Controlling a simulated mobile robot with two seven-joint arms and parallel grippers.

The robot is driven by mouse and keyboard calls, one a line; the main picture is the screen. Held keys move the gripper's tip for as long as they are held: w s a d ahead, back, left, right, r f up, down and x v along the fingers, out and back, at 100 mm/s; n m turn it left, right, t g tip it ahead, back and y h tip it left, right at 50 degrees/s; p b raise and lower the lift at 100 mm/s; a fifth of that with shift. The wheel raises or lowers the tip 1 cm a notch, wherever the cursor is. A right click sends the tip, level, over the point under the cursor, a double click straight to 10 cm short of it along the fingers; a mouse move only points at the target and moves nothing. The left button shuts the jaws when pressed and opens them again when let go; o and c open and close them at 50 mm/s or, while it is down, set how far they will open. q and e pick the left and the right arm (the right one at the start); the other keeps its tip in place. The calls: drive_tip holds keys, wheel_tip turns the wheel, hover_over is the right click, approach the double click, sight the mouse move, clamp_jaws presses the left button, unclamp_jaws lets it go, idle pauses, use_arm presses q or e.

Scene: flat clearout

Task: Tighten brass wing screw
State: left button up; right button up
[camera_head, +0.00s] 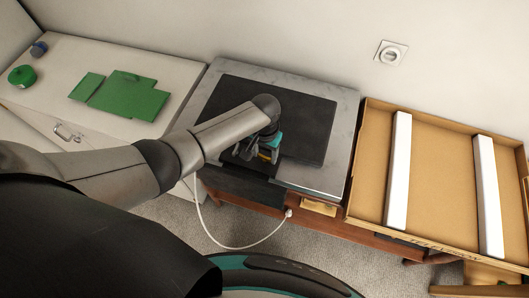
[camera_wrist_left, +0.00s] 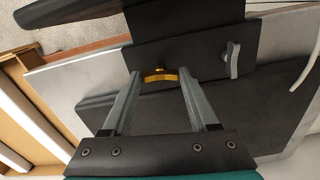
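The brass wing screw (camera_wrist_left: 160,76) sits on a dark plate (camera_wrist_left: 190,42) in the left wrist view. My left gripper (camera_wrist_left: 159,74) has its two fingers apart, with the screw between the fingertips. The wings span most of the gap; I cannot tell whether the fingertips touch them. A grey wing-shaped piece (camera_wrist_left: 233,60) stands on the same plate to the right of the brass screw. In the head view my left gripper (camera_head: 258,152) is at the front edge of the dark panel, with a small yellow spot by it. My right gripper is not in view.
The dark panel (camera_head: 300,115) lies on a grey slab (camera_head: 343,125). An open cardboard box (camera_head: 437,150) with two white strips stands right. A white cable (camera_head: 215,235) hangs in front. Green pieces (camera_head: 135,97) lie on the white cabinet (camera_head: 60,105) at left.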

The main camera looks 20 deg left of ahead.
sight(265, 157)
use_arm(q)
drive_tip(key=o, duration=0.4)
drive_tip(key=shift+r, duration=0.6)
wheel_tip(265, 157, up, 14)
drive_tip(key=p, duration=0.1)
idle(0.5)
